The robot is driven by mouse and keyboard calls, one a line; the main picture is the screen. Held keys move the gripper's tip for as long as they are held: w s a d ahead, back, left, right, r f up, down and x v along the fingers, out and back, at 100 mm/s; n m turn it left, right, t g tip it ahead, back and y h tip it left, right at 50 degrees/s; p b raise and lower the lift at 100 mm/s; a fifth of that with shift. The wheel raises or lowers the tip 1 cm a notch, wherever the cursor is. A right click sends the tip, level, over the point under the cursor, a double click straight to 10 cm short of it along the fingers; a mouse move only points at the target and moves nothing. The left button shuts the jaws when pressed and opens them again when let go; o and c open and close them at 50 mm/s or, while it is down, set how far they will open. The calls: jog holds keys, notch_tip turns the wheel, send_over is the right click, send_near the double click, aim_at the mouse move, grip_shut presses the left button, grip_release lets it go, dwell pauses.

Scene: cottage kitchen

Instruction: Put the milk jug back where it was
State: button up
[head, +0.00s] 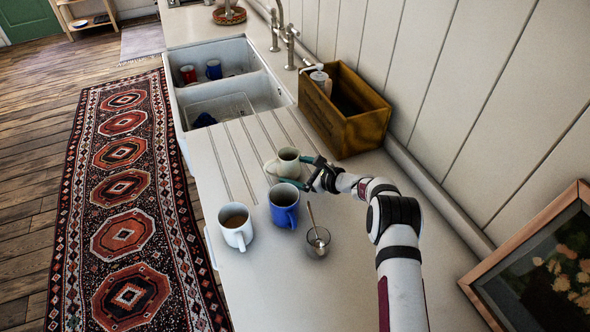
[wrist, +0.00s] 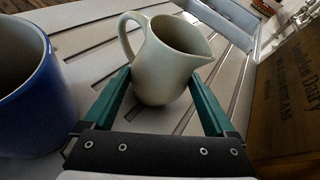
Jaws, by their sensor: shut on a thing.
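The milk jug (head: 288,161) is small, cream-coloured and empty-looking inside, with a handle and a spout. It stands upright on or just above the grooved part of the worktop (head: 230,160); I cannot tell which. My gripper (head: 302,180) reaches it from the right, its two green fingers on either side of the body. In the wrist view the jug (wrist: 166,62) sits between the fingertips of my gripper (wrist: 160,90), handle to the left and spout to the right. The gripper is shut on the jug.
A blue mug (head: 284,214) stands close in front of the jug. A white mug (head: 236,232) with brown drink and a glass with a spoon (head: 318,243) stand nearby. A wooden crate (head: 350,130) is behind. The sink (head: 222,56) holds mugs.

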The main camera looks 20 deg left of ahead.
jog(key=o, duration=1.5)
jog(key=shift+f, duration=0.1)
jog(key=shift+d+r, duration=0.15)
jog(key=shift+r, duration=0.1)
jog(key=v, duration=1.1)
jog(key=shift+s+d, duration=0.1)
jog(key=shift+d, duration=0.2)
jog(key=s+d+r+n+g+h, duration=0.2)
jog(key=s+d+r+n, duration=0.15)
jog(key=s+r, duration=0.55)
jog(key=s+d+r+n+g+h, duration=0.25)
jog(key=s+r+n, duration=0.25)
jog(key=s+r, duration=0.4)
jog(key=s+d+f+n+h, duration=0.1)
jog(key=s+d+h, duration=0.1)
jog(key=s+d, duration=0.2)
jog(key=s+d+n+h, duration=0.2)
jog(key=s+d, duration=0.3)
jog(key=s, duration=0.5)
jog(key=s+d+f+n+h, duration=0.1)
jog(key=s+d+h, duration=0.1)
jog(key=s+d, duration=0.3)
jog(key=shift+s+f+t+h, duration=0.15)
jog(key=shift+s+h, duration=0.05)
jog(key=shift+s, duration=0.35)
jog(key=shift+s+f+t+h, duration=0.1)
jog(key=shift+s+f+h, duration=0.05)
jog(key=shift+s, duration=0.35)
